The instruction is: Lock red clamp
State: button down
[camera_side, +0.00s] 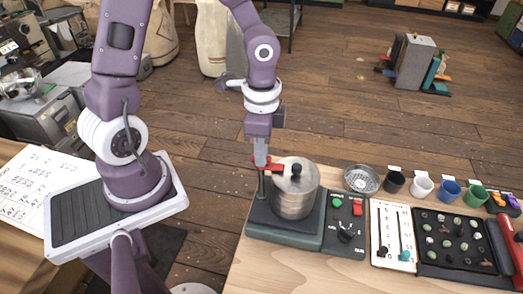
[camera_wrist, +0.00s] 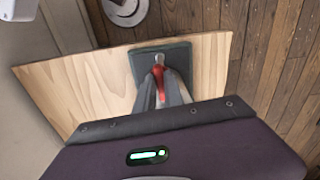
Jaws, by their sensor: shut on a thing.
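The red clamp (camera_side: 274,166) is at the left side of a silver lidded pot (camera_side: 295,197), near the height of its lid. It stands on a dark post at the left of a dark green base (camera_side: 288,234). My gripper (camera_side: 261,163) comes down from above and is shut on the red clamp. In the wrist view the red clamp (camera_wrist: 158,76) shows between the two grey fingers of my gripper (camera_wrist: 162,86). The fingers hide part of the clamp, so I cannot tell whether it is locked.
A green control panel (camera_side: 345,225) with a red switch and black knob adjoins the base. To the right are a metal sieve dish (camera_side: 362,179), several small cups, a white slider panel (camera_side: 392,236) and a black tray (camera_side: 428,255) of beans. Bare wooden table lies in front.

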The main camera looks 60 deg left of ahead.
jog(key=shift+m, duration=0.6)
jog(key=c, duration=1.4)
grip_release()
jog(key=shift+c, duration=0.2)
notch_tip(320, 180, up, 7)
